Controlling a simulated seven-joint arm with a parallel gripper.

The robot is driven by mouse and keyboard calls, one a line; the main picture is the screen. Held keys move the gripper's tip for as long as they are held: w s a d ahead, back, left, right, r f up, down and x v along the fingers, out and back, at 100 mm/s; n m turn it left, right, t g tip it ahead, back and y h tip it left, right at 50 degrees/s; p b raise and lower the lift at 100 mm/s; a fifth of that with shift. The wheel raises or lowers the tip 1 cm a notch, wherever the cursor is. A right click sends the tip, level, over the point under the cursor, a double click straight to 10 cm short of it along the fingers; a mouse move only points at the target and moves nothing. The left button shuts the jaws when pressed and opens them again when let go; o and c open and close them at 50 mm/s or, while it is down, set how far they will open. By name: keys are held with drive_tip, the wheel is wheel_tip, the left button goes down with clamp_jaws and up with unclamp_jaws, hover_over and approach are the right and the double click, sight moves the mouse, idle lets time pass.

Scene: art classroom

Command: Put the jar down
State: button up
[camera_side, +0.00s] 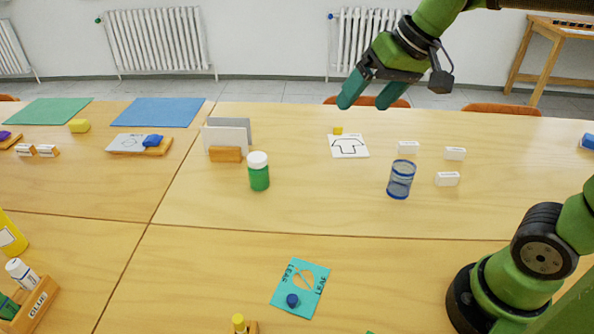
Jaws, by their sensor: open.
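A green jar with a white lid (259,172) stands upright on the wooden table, just right of a small wooden card holder. A blue-banded clear cup (401,180) stands farther right; whether the task's jar is this or the green one, I cannot tell. My gripper (370,103) is open and empty, raised above the table's far edge, up and to the right of the green jar. Its teal fingers touch nothing.
A wooden holder with upright cards (225,154) stands close left of the green jar. A white shirt card (348,146), several white erasers (447,179) and a teal leaf card (300,288) lie around. The table's middle front is mostly clear.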

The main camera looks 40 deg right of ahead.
drive_tip(key=s+f+m+t, duration=0.1)
drive_tip(key=s+f+t, duration=0.1)
drive_tip(key=s+f, duration=0.3)
drive_tip(key=s, duration=0.4)
drive_tip(key=shift+d+f, duration=0.2)
drive_tip(key=shift+d, duration=0.15)
